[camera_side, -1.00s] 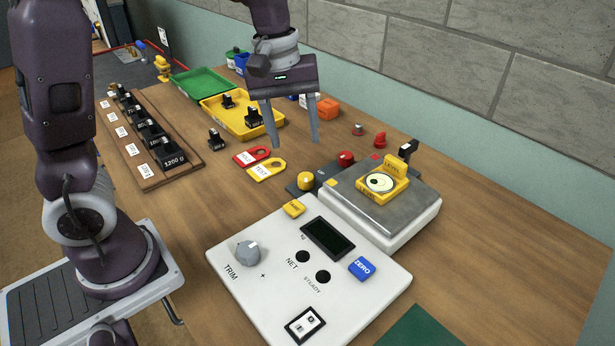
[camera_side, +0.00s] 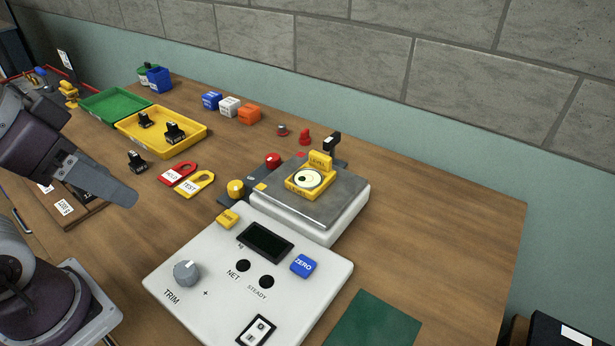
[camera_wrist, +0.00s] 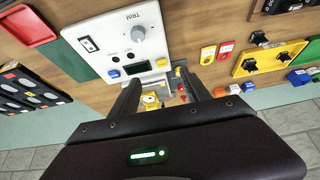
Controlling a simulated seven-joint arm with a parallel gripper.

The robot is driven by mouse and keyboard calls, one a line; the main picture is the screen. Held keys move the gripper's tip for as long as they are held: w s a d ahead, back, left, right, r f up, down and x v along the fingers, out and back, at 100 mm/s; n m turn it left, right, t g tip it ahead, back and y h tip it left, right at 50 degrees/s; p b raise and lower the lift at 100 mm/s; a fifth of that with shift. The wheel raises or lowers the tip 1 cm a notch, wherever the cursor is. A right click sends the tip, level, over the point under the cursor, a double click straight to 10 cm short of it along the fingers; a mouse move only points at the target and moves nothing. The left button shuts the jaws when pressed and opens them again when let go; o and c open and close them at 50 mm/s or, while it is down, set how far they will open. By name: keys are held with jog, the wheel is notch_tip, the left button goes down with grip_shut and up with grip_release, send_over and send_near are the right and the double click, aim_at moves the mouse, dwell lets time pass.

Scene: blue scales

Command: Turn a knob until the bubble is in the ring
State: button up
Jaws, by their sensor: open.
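The yellow bubble level (camera_side: 308,181) sits on the grey metal pan of the white scale (camera_side: 346,207). Its round pale dial shows a dark ring; I cannot tell surely whether the bubble is inside it. A yellow knob (camera_side: 236,188) and a red knob (camera_side: 272,160) stand along the left of the pan. A grey TRIM knob (camera_side: 186,273) is on the white panel. My gripper (camera_side: 122,194) is at the left of the side view, one finger showing, away from the knobs. In the wrist view my gripper (camera_wrist: 158,78) is open, with the level (camera_wrist: 151,101) seen between its fingers.
Red and yellow tags (camera_side: 195,184), a yellow tray (camera_side: 190,130) and a green tray (camera_side: 115,106) lie left of the scale. Blue, white and orange blocks (camera_side: 230,106) stand near the wall. A green mat (camera_side: 372,322) lies in front. The table's right side is clear.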

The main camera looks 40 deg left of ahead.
dwell(0.6)
jog(key=n+g, duration=0.5)
jog(key=n, duration=0.2)
send_over(236, 185)
jog(key=f, duration=1.2)
jog(key=shift+s+f, duration=0.15)
jog(key=shift+s, duration=0.05)
jog(key=shift+g, duration=0.3)
notch_tip(236, 185, down, 7)
jog(key=shift+w+a+r, duration=0.1)
jog(key=shift+w+r, duration=0.05)
jog(key=shift+f, duration=0.5)
grip_shut()
